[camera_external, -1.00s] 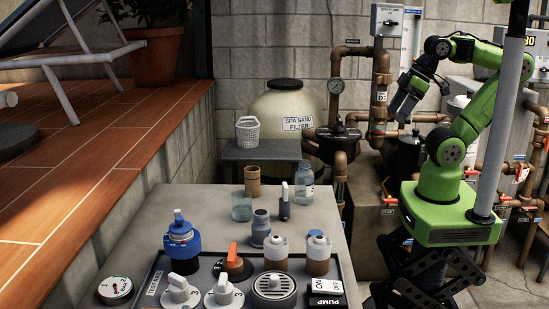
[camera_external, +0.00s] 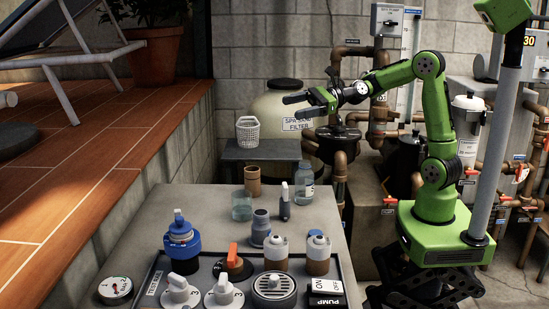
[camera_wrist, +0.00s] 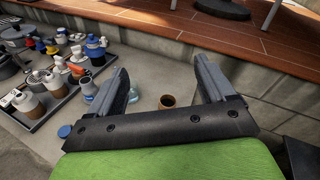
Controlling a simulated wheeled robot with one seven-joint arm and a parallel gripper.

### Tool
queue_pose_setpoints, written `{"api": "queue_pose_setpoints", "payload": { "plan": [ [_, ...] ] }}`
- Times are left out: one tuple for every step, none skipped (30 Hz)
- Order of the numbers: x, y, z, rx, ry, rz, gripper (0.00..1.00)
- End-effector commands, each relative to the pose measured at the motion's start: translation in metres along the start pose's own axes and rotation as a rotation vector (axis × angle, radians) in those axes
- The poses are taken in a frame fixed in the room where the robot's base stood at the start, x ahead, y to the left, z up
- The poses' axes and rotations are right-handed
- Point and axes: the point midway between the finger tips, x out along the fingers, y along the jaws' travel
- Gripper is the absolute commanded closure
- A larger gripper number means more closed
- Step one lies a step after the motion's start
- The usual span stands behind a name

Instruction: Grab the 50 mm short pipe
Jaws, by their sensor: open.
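A short brown pipe (camera_external: 252,181) stands upright at the far end of the grey table. In the wrist view it (camera_wrist: 167,102) shows between my two fingers, its open end towards the camera. My gripper (camera_external: 286,107) is open and empty, raised above and apart from the pipe. Its spread fingers also show in the wrist view (camera_wrist: 162,66). No size marking is readable on the pipe.
A glass jar (camera_external: 242,207), a grey fitting (camera_external: 261,229), a dark upright tool (camera_external: 284,203) and a clear bottle (camera_external: 305,183) stand close to the pipe. A tray (camera_external: 152,283) with several pump parts fills the near table.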

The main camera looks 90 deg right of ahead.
Motion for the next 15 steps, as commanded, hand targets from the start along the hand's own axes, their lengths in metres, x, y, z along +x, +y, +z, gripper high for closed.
{"api": "queue_pose_setpoints", "payload": {
  "plan": [
    [-0.002,-0.013,-0.004,0.099,-0.042,-0.027,0.18],
    [-0.004,-0.02,-0.004,0.159,-0.069,-0.041,0.18],
    [-0.007,-0.03,-0.004,0.24,-0.108,-0.058,0.18],
    [-0.009,-0.037,-0.004,0.301,-0.139,-0.07,0.18],
    [-0.006,-0.03,-0.015,0.296,-0.128,-0.061,0.18],
    [-0.004,-0.025,-0.027,0.292,-0.125,-0.059,0.18],
    [-0.003,-0.023,-0.036,0.292,-0.124,-0.059,0.18],
    [-0.002,-0.02,-0.045,0.292,-0.124,-0.058,0.18],
    [0.0,-0.017,-0.057,0.291,-0.124,-0.059,0.18],
    [0.001,-0.015,-0.065,0.288,-0.123,-0.059,0.18],
    [0.002,-0.013,-0.073,0.288,-0.122,-0.059,0.18],
    [0.003,-0.009,-0.083,0.287,-0.123,-0.06,0.18],
    [0.004,-0.007,-0.091,0.288,-0.123,-0.059,0.18],
    [0.006,-0.005,-0.099,0.287,-0.123,-0.059,0.18],
    [0.007,-0.002,-0.11,0.287,-0.122,-0.059,0.18]
  ]
}}
